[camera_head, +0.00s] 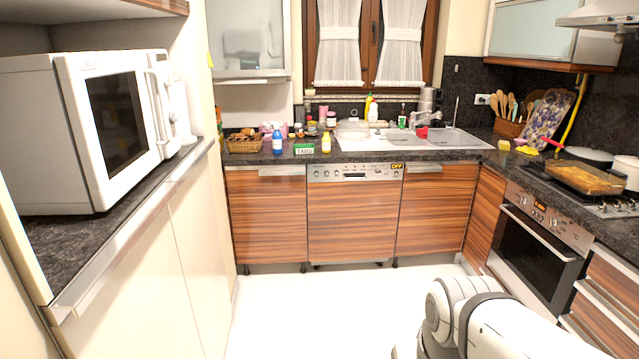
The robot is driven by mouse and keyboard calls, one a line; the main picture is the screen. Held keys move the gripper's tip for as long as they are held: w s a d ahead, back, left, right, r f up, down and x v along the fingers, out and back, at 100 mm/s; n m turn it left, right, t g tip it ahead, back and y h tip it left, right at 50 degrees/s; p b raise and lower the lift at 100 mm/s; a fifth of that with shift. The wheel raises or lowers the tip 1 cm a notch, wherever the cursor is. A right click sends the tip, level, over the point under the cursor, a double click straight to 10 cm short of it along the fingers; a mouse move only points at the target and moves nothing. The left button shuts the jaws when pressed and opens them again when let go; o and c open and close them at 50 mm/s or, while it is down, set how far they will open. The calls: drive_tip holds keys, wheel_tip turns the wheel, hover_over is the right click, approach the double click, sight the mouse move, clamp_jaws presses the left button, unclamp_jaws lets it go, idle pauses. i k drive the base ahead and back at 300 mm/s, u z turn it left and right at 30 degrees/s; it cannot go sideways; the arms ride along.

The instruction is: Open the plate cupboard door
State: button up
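Two wall cupboards with frosted glass doors show. The left one (247,40) hangs beside the window, and its door looks shut. The right one (532,32) hangs at the upper right near the hood, and its door also looks shut. I cannot tell which of them is the plate cupboard, and no plates show clearly behind the glass. Wood-grain lower cupboard doors stand shut left (266,215) and right (436,210) of the dishwasher. Part of my white arm shows at the bottom right; my gripper is out of view.
A microwave (100,125) stands on the left counter. A dishwasher (352,215) is in the middle and an oven (540,235) at the right. Bottles, a basket and a sink (440,140) crowd the back counter. The white floor (320,305) is clear.

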sight(268, 204)
drive_tip(key=z, duration=0.15)
drive_tip(key=i, duration=1.6)
drive_tip(key=u, duration=0.4)
drive_tip(key=i, duration=2.05)
drive_tip(key=u, duration=0.5)
